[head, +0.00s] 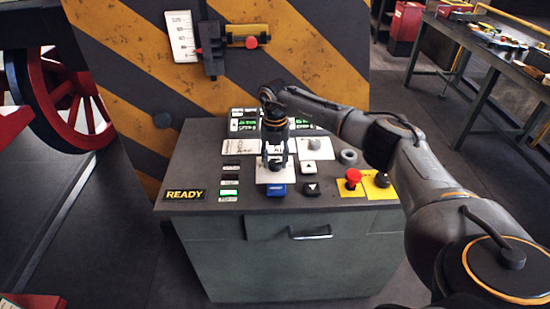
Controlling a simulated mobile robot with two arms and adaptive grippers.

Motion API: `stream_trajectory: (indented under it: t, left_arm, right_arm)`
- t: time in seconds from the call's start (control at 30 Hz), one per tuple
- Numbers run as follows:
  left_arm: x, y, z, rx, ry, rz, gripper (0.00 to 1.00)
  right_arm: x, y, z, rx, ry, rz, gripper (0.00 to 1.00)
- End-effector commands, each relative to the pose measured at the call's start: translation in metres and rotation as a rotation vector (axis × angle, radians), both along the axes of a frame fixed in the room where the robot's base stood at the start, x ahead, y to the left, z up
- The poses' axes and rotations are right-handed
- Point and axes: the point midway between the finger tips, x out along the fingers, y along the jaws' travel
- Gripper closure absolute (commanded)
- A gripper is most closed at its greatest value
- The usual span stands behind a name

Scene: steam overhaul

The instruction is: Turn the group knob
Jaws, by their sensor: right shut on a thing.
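My right gripper (275,163) reaches down onto a white plate (264,178) in the middle of the control desk's top. The plate has dark lettering that the fingers partly cover. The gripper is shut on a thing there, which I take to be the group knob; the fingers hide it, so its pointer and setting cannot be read. My left gripper is not in view.
The grey desk (200,165) carries a blue button (276,190), arrow buttons (310,188), a red mushroom button (353,176), a black knob (382,180) and a READY sign (185,195). A striped panel (130,75) stands behind. A workbench (480,50) is at right.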

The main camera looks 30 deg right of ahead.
Motion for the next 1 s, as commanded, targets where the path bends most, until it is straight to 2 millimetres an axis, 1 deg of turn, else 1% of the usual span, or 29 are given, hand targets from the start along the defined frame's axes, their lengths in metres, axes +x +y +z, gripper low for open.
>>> stream_trajectory:
  t: [0.2, 0.57, 0.6, 0.7, 0.93, 1.0]
  left_arm:
    - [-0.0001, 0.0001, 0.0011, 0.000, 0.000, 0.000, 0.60]
    - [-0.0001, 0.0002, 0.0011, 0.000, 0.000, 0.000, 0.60]
    - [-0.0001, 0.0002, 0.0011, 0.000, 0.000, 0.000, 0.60]
    - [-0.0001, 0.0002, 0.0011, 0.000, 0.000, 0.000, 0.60]
    - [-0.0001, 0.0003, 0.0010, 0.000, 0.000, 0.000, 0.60]
    - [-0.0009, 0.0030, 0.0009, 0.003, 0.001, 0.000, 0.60]
  right_arm:
    - [0.0011, -0.0005, 0.0015, -0.001, -0.004, -0.032, 0.93]
    - [0.0011, -0.0006, 0.0014, 0.000, -0.005, -0.036, 0.93]
    - [0.0011, -0.0006, 0.0014, -0.001, -0.004, -0.036, 0.57]
    - [0.0009, -0.0006, 0.0011, 0.000, -0.004, -0.035, 0.39]
    - [0.0004, -0.0004, 0.0005, 0.000, -0.001, -0.034, 0.39]
    - [0.0004, -0.0004, 0.0010, 0.000, -0.001, -0.033, 0.39]
